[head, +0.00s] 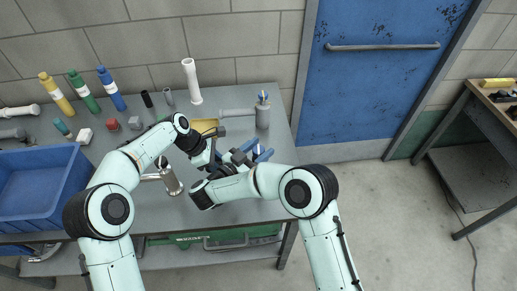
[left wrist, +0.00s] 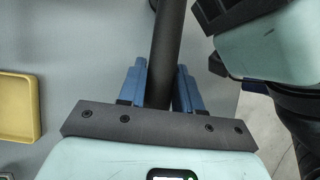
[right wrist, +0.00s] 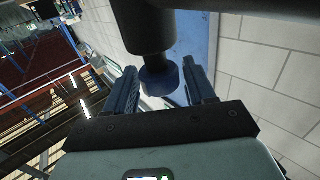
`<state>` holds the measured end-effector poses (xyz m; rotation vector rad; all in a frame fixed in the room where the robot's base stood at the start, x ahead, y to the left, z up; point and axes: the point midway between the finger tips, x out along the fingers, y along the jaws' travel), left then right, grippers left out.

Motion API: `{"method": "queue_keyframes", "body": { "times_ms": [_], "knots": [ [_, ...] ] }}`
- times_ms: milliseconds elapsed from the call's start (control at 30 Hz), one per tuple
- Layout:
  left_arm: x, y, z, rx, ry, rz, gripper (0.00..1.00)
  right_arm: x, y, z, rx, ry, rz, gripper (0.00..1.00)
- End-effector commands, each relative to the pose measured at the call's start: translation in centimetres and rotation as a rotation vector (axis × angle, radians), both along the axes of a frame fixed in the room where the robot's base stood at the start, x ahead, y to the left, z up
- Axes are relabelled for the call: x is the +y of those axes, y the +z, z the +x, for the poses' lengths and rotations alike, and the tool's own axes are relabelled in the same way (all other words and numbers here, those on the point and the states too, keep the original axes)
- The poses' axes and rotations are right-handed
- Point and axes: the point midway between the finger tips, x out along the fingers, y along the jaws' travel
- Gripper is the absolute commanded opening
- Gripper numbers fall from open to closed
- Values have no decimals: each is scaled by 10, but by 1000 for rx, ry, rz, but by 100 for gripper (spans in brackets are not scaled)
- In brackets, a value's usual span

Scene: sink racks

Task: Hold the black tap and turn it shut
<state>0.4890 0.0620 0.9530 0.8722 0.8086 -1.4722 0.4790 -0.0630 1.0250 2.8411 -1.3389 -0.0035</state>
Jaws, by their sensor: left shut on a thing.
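The black tap shows in the left wrist view as a dark upright pipe (left wrist: 167,45). In the right wrist view its dark body (right wrist: 148,25) ends in a round blue knob (right wrist: 160,82). My left gripper (left wrist: 160,88) is shut on the dark pipe, with a blue finger on each side. My right gripper (right wrist: 160,90) is open, its blue fingers on either side of the knob with gaps. In the head view my left gripper (head: 218,163) and right gripper (head: 256,151) are close together over the bench, and my arms hide most of the tap.
A yellow tray (head: 206,125) lies behind the grippers; a grey pipe fitting (head: 262,115) stands at the right. A metal cylinder (head: 171,182) is near my left forearm. A blue bin (head: 80,205) is at the left. Bottles (head: 84,92) line the back; a white pipe (head: 191,80) stands there.

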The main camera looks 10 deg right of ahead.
Motion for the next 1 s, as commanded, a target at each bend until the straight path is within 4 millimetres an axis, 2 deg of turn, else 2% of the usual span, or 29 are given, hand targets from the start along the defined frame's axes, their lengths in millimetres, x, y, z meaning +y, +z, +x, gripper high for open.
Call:
{"method": "queue_keyframes", "body": {
  "times_ms": [367,467,800,1000],
  "knots": [
    [1,-1,0,0,0,3,7,4,0,-2,-1,4,0,63],
    [1,-1,0,0,0,3,7,13,1,-9,-1,7,0,63],
    [1,-1,0,0,0,3,7,67,1,-53,-3,8,-1,63],
    [1,-1,0,0,0,3,7,87,0,-71,-3,4,0,63]
  ]
}}
